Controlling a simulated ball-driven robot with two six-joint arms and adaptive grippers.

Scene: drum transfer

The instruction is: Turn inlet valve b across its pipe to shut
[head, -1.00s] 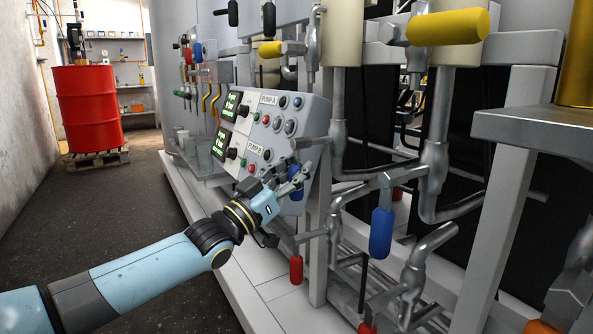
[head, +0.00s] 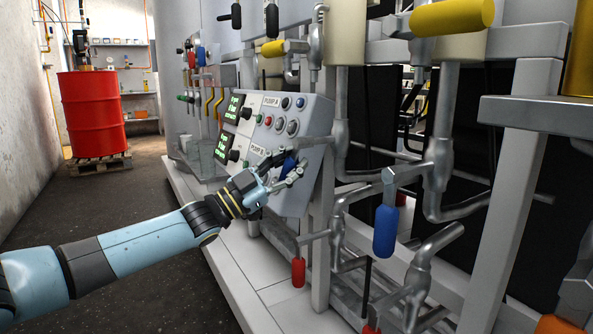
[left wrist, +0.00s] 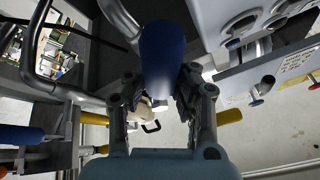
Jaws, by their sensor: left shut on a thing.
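My left gripper (head: 290,172) is in front of the lower right part of the pump panel. It is shut on a blue valve handle (head: 289,162), of which only a small part shows between the fingers. In the left wrist view the blue handle (left wrist: 165,52) is large, between the two fingers of the gripper (left wrist: 162,95). The pipe behind this handle is mostly hidden, and no label shows which valve it is. My right gripper is not in view.
The grey pump panel (head: 312,113) is close behind the gripper. A second blue handle (head: 385,231) hangs down to the right, and a red handle (head: 298,271) hangs lower. A yellow handle (head: 452,17) is at upper right. A red drum (head: 92,113) stands on a pallet far left.

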